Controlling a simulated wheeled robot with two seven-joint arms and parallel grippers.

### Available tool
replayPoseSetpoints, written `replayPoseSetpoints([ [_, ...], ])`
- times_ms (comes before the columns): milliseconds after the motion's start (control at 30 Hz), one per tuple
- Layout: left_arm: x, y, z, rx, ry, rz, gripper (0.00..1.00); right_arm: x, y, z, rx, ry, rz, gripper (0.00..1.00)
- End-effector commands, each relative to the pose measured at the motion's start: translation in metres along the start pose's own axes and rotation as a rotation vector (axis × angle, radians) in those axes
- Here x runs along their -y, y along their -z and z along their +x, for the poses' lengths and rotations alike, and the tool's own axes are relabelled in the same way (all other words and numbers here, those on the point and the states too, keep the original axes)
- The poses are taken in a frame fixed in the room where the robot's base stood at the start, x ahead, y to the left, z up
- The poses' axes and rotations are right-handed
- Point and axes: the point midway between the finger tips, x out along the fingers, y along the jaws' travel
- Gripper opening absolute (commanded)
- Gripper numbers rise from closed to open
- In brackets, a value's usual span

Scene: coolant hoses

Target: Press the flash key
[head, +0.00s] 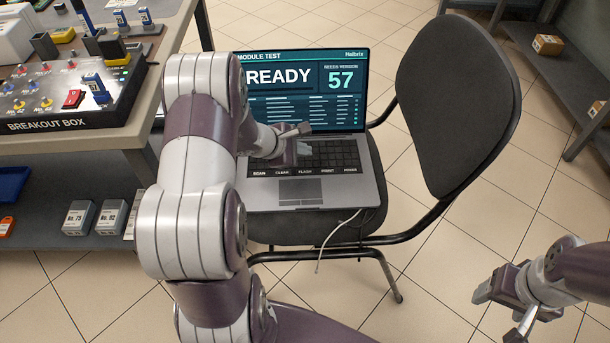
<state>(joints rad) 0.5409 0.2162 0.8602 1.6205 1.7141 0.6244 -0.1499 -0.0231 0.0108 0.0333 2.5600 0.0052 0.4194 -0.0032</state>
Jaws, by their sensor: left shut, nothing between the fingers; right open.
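The laptop (350,190) sits open on the seat of a black chair. Its screen (300,85) reads "MODULE TEST", "READY" and "NEEDS VERSION 57". A row of labelled keys runs along the front of the keyboard; the flash key's label (305,171) shows in the middle of the row, right of the scan and clear labels. My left gripper (288,160) is shut and empty, over the left part of the keyboard, just behind and left of the flash label. I cannot tell whether it touches any key. My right gripper (497,305) is open and empty at the lower right, away from the laptop.
The chair's backrest (457,100) rises right of the laptop. A cable (335,235) hangs from the laptop's front. At the left, a workbench holds a breakout box (75,110) with a red switch and coloured plugs. A shelf (560,75) with cartons stands far right.

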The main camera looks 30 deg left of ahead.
Motion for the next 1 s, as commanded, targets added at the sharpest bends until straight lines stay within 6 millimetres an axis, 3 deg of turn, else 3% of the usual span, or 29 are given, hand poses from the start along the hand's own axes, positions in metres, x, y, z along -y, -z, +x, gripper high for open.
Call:
replayPoseSetpoints([
  [33,0.007,0.007,0.010,0.000,0.001,-0.001,0.00,0.000,-0.001,0.011,0.000,0.000,0.000,0.68],
  [300,0.025,0.025,0.034,0.000,0.001,0.001,0.00,0.000,-0.005,0.042,0.000,0.000,0.000,0.68],
  [1000,0.025,0.025,0.035,0.000,0.001,0.001,0.00,0.000,-0.005,0.043,0.000,0.000,0.000,0.68],
])
